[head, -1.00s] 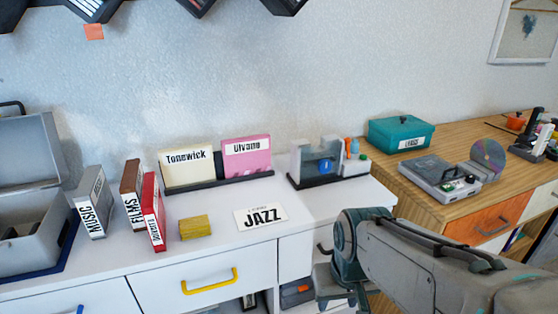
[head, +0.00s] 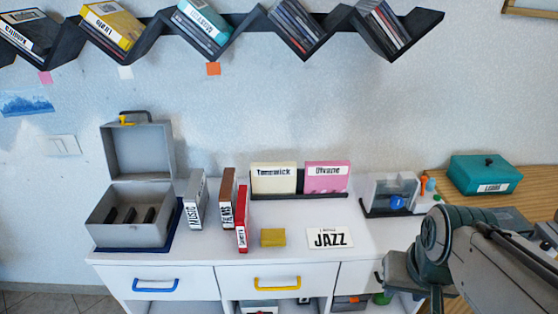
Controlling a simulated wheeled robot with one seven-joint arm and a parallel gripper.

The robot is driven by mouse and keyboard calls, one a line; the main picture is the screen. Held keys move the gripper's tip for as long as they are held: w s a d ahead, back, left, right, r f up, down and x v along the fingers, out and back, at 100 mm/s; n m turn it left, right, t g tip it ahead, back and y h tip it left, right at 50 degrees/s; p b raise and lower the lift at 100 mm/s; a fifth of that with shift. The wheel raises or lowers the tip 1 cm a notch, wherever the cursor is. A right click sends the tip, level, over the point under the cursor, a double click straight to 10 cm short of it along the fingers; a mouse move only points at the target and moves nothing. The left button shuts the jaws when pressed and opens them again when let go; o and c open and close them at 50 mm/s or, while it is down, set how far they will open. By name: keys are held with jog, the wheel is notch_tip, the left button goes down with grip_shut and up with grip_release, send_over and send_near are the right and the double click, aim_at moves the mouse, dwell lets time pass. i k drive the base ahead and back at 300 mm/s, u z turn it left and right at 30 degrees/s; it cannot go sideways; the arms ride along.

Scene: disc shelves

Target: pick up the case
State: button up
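Several case-like things stand on the white counter. They are a grey one marked MUSIC (head: 195,199), a brown one marked FILMS (head: 228,198), a thin red one (head: 242,218), a cream one marked Tonewick (head: 273,178) and a pink one marked Ulvano (head: 327,177). The cream and pink ones stand side by side in a dark holder. I cannot tell which one the task means. An open grey box with a handle (head: 128,228) stands at the left with dark slots inside. My arm enters from the right, over the counter's right end; its fingers do not show.
A zigzag wall shelf (head: 240,22) holds several cases, including yellow (head: 112,28) and teal (head: 202,25) ones. A yellow block (head: 272,238) and a JAZZ card (head: 329,237) lie on the counter. A teal box (head: 485,174) sits on the wooden desk. The counter's front strip is clear.

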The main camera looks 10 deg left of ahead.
aim_at(242, 219)
jog(key=z, duration=2.1)
jog(key=k, duration=1.6)
jog(key=u, duration=1.95)
jog(key=i, duration=1)
